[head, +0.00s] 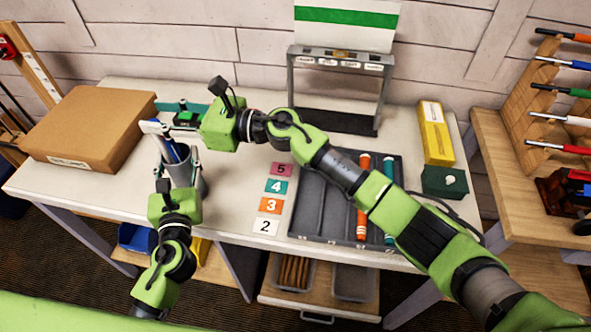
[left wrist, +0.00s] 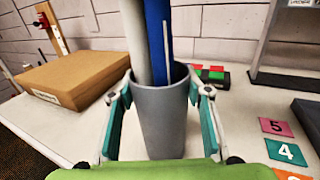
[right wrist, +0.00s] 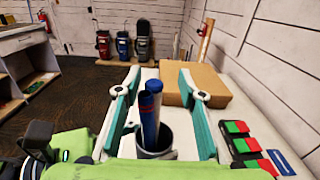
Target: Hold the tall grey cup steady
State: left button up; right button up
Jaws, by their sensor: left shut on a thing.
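The tall grey cup (head: 186,179) stands upright on the white workbench at the left. My left gripper (head: 180,168) is shut on it, with a teal finger on each side of the cup (left wrist: 162,122) in the left wrist view. A blue rod (left wrist: 158,40) and a white rod (left wrist: 135,35) stand in the cup and lean a little. My right gripper (right wrist: 158,85) is open above the cup. Its fingers are apart on both sides of the blue rod (right wrist: 150,110), with no contact visible. The cup's base is partly hidden in the head view.
A cardboard box (head: 90,125) lies left of the cup. Number cards (head: 276,187) and a grey tray (head: 305,205) with orange and teal grips lie to the right. A grey frame stand (head: 385,85) stands at the back. A yellow box (head: 435,135) is at the far right.

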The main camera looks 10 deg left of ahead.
pick_arm(q)
jog(key=shift+w, duration=0.15)
jog(key=shift+f, duration=0.1)
pick_arm(e)
notch_tip(320, 180, up, 14)
jog(key=w+d+r+h, duration=0.1)
jog(key=w+d, duration=0.1)
jog(key=w, duration=0.1)
pick_arm(q)
jog(key=shift+f, duration=0.2)
pick_arm(e)
jog(key=s+d+f+n+g+h, duration=0.1)
jog(key=s+d+f+n+h, duration=0.3)
jog(key=d, duration=0.5)
jog(key=s+d+f+n+g+h, duration=0.2)
jog(key=s+d+f+n+h, duration=0.2)
jog(key=d+f, duration=0.4)
jog(key=s+d+f+n+g+h, duration=0.2)
jog(key=s+d+f+n+h, duration=0.2)
jog(key=d, duration=0.6)
jog(key=shift+s+d+f+h, duration=0.3)
jog(key=shift+s+f+h, duration=0.15)
jog(key=shift+f+h, duration=0.8)
jog(key=shift+f, duration=0.15)
pick_arm(q)
jog(key=o, duration=0.9)
jog(key=shift+c, duration=0.2)
jog(key=o, duration=0.4)
jog(key=shift+c, duration=0.2)
